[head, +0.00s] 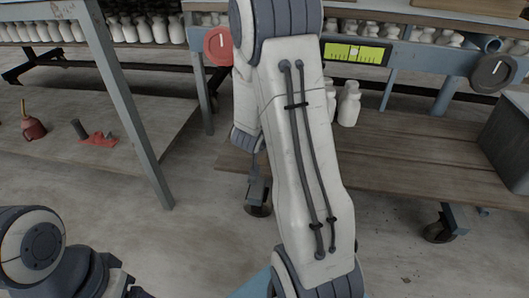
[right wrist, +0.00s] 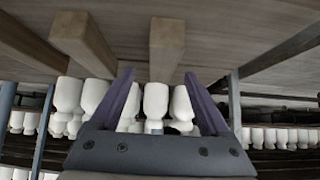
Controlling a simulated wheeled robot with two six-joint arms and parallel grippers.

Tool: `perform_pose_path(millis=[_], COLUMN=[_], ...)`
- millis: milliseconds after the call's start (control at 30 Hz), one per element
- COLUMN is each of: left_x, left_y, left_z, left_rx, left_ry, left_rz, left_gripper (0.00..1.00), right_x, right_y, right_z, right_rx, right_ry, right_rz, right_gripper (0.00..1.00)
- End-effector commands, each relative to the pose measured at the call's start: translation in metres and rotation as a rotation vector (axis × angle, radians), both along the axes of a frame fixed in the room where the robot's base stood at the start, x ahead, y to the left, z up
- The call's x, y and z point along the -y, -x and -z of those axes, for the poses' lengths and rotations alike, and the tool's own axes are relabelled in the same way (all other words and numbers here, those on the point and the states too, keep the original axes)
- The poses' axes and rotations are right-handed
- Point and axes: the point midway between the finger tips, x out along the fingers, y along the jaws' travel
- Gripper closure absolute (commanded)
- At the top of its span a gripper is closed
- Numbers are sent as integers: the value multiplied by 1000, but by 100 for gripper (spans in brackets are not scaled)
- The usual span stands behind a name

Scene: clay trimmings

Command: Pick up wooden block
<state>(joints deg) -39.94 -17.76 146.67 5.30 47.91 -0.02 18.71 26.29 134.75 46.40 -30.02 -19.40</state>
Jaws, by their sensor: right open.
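In the right wrist view, which looks upside down, a brown wooden block (right wrist: 166,48) reaches from the wooden surface (right wrist: 235,40) to between the tips of my right gripper (right wrist: 158,73). The gripper's two purple fingers are spread wide. I cannot tell how near the block is, and no contact shows. A second similar wooden piece (right wrist: 85,42) lies to its left in the picture. In the head view my right arm covers the middle and its gripper is hidden. My left arm is at the lower left; only dark parts show near the bottom edge, and its finger state cannot be read.
White bottles (right wrist: 155,100) stand in rows behind the fingers in the right wrist view. In the head view, a low wooden shelf (head: 420,165) on casters lies to the right. Grey table legs frame open floor.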

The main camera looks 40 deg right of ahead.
Motion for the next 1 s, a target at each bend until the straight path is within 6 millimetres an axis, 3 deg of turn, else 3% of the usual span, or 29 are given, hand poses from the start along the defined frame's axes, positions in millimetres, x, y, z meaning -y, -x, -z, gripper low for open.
perform_pose_path(millis=[300, 667, 867, 1000], left_x=[0, 0, 0, 0], left_y=[0, 0, 0, 0], left_z=[38, 39, 39, 39], left_rx=[0, 0, 0, 0], left_ry=[0, 0, 0, 0], left_rz=[0, 0, 0, 0], left_gripper=[21, 21, 21, 21], right_x=[20, 25, 25, 25], right_y=[-21, -25, -25, -25], right_z=[32, 34, 34, 34], right_rx=[1, -1, -1, -1], right_ry=[0, 0, 0, 0], right_rz=[2, -1, -1, -1], right_gripper=[20, 20, 96, 100])
